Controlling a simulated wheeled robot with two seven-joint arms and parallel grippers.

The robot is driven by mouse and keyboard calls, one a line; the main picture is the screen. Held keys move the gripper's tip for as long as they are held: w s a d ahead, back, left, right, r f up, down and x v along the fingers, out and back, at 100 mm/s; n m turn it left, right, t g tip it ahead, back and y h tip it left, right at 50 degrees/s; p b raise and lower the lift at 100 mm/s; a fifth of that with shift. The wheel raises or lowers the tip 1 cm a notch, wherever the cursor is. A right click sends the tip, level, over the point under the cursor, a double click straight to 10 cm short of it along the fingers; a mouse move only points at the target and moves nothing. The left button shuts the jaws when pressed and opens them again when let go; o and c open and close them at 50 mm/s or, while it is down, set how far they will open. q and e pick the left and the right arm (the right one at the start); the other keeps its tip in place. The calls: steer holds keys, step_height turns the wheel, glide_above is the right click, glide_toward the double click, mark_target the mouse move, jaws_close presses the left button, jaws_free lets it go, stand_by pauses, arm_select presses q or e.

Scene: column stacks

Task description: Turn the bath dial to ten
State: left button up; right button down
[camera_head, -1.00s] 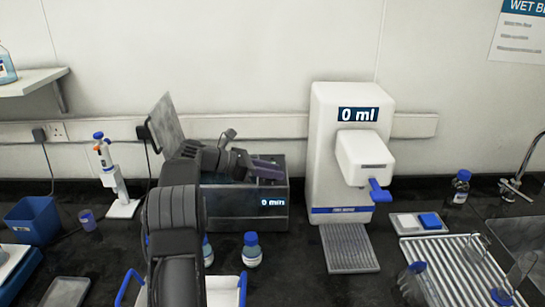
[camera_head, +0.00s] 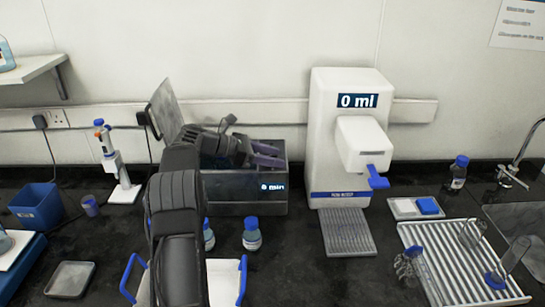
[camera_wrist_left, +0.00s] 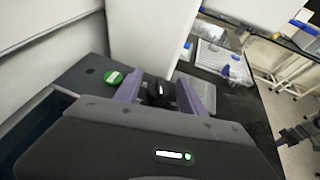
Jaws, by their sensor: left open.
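The bath (camera_head: 235,193) is a dark grey box at the back of the bench, with its lid (camera_head: 166,110) raised at the left. Its display (camera_head: 271,187) reads 0 min. My left gripper (camera_head: 270,155) is over the right part of the bath, its purple fingers apart. In the left wrist view the dial (camera_wrist_left: 157,91) is a small dark knob between the open fingers of the gripper (camera_wrist_left: 160,95); whether they touch it I cannot tell. A green button (camera_wrist_left: 114,79) sits on the bath's top beside one finger. The dial is hidden in the head view. My right gripper is out of view.
A white dispenser (camera_head: 322,130) reading 0 ml stands close to the right of the bath. A pipette stand (camera_head: 122,190) is at left, a draining rack (camera_head: 460,262) at right.

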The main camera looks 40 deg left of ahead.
arm_select(q)
steer(key=shift+r, duration=0.1)
step_height(320, 180, up, 10)
steer(key=shift+f, duration=0.1)
stand_by(0.4)
